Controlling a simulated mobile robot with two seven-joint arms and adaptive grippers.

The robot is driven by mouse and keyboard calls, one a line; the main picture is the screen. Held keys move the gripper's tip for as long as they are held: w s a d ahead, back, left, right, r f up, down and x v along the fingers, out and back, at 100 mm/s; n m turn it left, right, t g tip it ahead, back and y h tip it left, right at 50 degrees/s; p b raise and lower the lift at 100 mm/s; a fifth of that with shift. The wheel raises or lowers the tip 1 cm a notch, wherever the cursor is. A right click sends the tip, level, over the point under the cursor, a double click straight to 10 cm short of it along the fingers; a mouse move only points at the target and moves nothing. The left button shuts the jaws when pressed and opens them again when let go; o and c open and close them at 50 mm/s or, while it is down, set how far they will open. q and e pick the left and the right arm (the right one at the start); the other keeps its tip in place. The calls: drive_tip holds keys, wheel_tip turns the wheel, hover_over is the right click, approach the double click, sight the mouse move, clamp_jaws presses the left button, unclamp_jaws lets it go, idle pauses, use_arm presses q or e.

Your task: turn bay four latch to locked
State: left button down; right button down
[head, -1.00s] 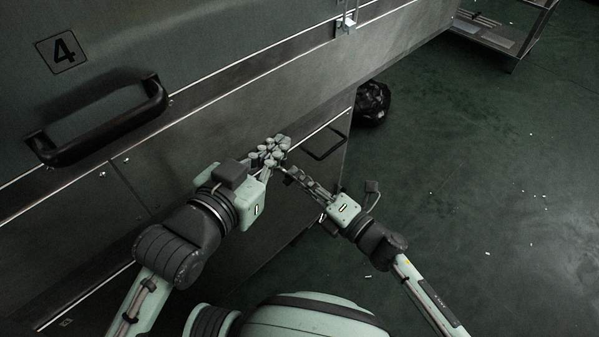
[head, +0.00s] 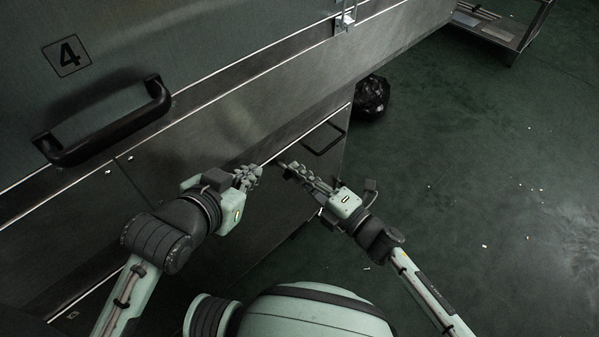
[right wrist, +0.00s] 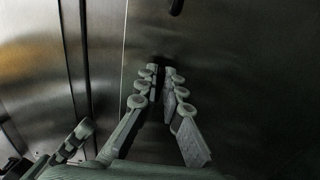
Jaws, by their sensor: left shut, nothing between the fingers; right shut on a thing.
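The bay four panel, marked with a black 4 (head: 67,55), fills the upper left of the head view. A small bright metal latch (head: 345,22) sits at the panel's lower edge, top centre, cut off by the frame; I cannot tell its setting. My left gripper (head: 257,172) is shut and empty, low in front of the steel front, well below the latch. My right gripper (head: 284,166) is beside it to the right, also far below the latch. It also shows in the right wrist view (right wrist: 161,69), fingers closed close together on something I cannot make out.
A thick black handle (head: 105,125) juts out below the number. A smaller dark handle (head: 325,138) is on the lower cabinet. A black bag (head: 371,97) lies on the floor beside the cabinet. A metal rack (head: 490,28) stands top right. The green floor (head: 480,170) is mostly clear.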

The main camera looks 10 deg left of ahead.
drive_tip(key=c, duration=1.7)
unclamp_jaws()
drive_tip(key=v, duration=1.2)
drive_tip(key=shift+d, duration=0.1)
